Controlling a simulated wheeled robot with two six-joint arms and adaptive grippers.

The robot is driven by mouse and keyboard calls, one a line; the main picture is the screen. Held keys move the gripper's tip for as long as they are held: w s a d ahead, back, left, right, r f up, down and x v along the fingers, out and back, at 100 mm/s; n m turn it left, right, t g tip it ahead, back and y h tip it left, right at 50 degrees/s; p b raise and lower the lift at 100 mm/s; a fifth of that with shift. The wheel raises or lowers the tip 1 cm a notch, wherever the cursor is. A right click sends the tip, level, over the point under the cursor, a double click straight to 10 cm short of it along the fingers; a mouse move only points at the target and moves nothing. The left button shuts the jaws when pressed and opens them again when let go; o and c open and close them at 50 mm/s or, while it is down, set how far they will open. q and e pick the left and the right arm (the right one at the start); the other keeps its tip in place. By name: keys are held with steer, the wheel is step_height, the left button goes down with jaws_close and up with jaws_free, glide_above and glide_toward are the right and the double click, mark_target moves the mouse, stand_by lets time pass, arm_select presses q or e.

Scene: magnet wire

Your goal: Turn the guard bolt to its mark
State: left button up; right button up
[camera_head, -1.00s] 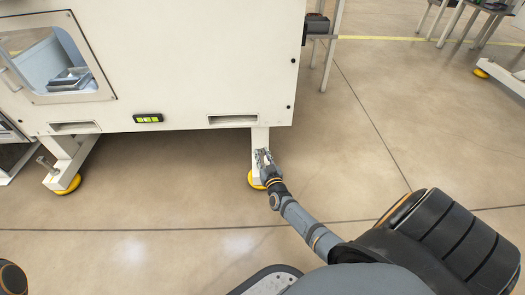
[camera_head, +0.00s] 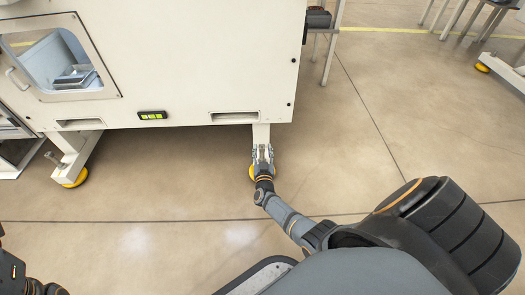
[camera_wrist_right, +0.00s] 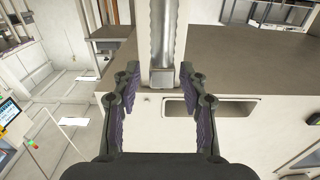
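My right gripper (camera_head: 263,153) is at the right front leg of the white machine (camera_head: 190,70), just above the yellow foot (camera_head: 251,172). In the right wrist view its two fingers (camera_wrist_right: 160,73) stand apart. Between them is a grey metal bolt (camera_wrist_right: 163,45) with a squarish end, and a gap shows on each side. In the head view the gripper hides this bolt. I cannot make out a mark on it. A similar bolt (camera_head: 52,157) stands at the left leg. Part of my left arm shows at the lower left; its gripper is out of view.
The machine's body overhangs the legs. The floor (camera_head: 150,190) in front is clear. Another yellow-footed frame (camera_head: 500,68) stands at the far right.

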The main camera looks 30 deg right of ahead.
steer(key=shift+r, duration=0.1)
step_height(320, 180, up, 10)
stand_by(0.6)
stand_by(0.4)
